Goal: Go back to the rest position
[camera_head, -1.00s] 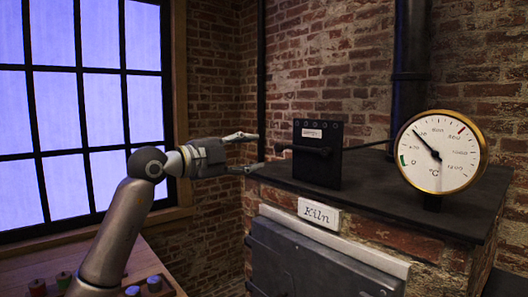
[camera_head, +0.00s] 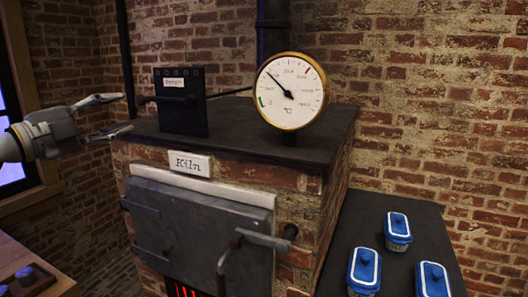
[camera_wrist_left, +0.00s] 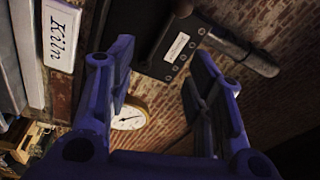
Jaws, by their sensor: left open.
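My left gripper (camera_head: 112,116) is open and empty at the left of the head view. It is in the air left of the black lever box (camera_head: 182,112), apart from its handle (camera_head: 160,99). In the left wrist view its two fingers (camera_wrist_left: 158,100) are spread, with nothing between them. The lever box (camera_wrist_left: 160,35) also shows there beyond the fingers, with its label and handle. My right gripper is in neither view now.
The brick kiln (camera_head: 225,181) has a grey door (camera_head: 185,225), with orange glow below. A round gauge (camera_head: 293,91) stands on its top. Blue-lidded jars (camera_head: 397,229) stand on a dark surface (camera_head: 418,217) at the right. A wooden table (camera_head: 15,257) is at the lower left.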

